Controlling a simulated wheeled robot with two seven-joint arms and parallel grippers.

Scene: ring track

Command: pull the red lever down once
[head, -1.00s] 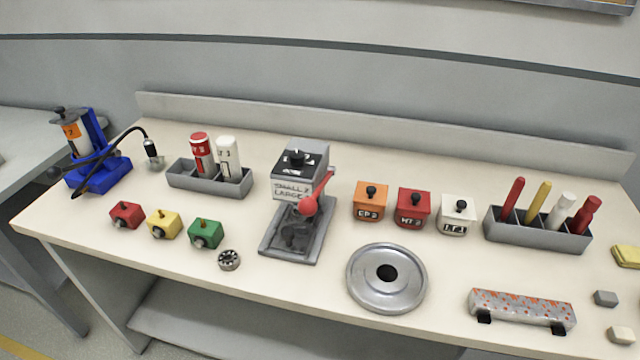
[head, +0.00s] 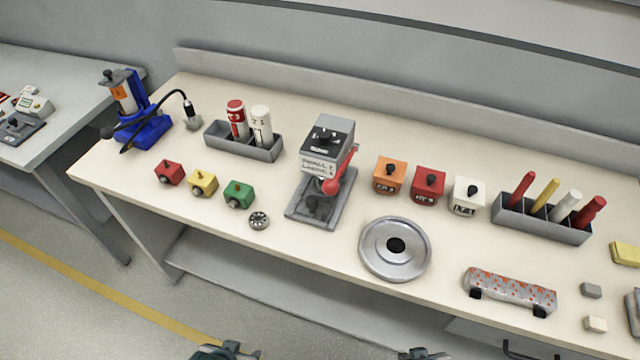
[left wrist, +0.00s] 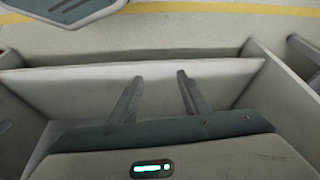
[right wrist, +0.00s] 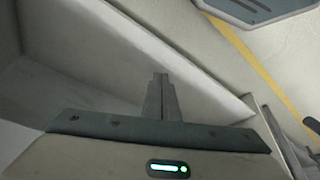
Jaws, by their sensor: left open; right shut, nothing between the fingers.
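The red lever (head: 331,186) is on the right side of a grey press (head: 327,140) with a dark base plate, in the middle of the bench in the head view. Its arm slopes from the press head down to a red ball at the front. My left gripper (left wrist: 160,77) is open and empty in the left wrist view. My right gripper (right wrist: 160,77) is shut and empty in the right wrist view. Both are away from the lever, and the wrist views show no part of it. Dark parts of my arms show at the bottom of the head view.
On the bench (head: 130,171), a steel disc (head: 380,263) lies front-right of the press and a bearing ring (head: 259,221) front-left. Orange (head: 389,176), red (head: 429,187) and white (head: 467,197) boxes stand to its right. A grey two-tube holder (head: 222,141) stands left. Floor is clear in front.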

